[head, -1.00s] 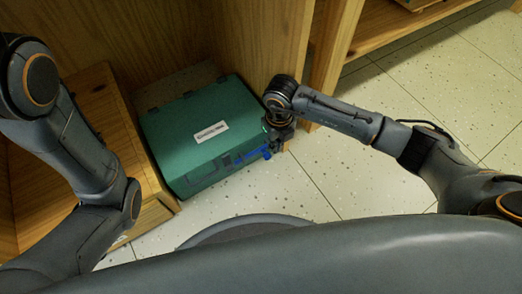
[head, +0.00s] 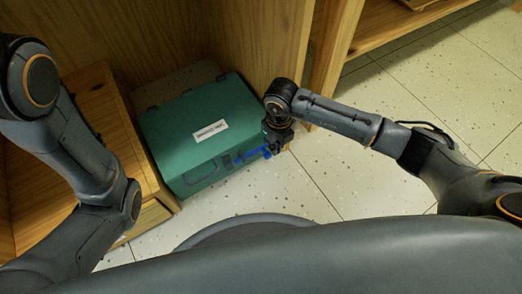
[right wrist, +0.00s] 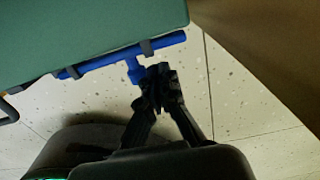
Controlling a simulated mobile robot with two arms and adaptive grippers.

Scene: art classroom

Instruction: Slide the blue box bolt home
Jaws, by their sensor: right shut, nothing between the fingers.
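The green box (head: 185,150) with a white label stands on the floor between wooden panels. A blue bolt (head: 258,154) lies along its front face near the right end. In the right wrist view the bolt (right wrist: 105,58) runs through grey brackets (right wrist: 146,47), and its short blue knob (right wrist: 135,73) sticks out from the bar. My right gripper (right wrist: 160,80) is shut and empty, its fingertips just right of the knob, close to or touching it. In the head view the right gripper (head: 278,137) is at the box's front right corner. My left gripper is out of view.
A wooden cabinet side (head: 262,45) rises behind and right of the box. A low wooden unit (head: 85,150) stands close on its left. The speckled tile floor (head: 310,185) is clear in front and to the right.

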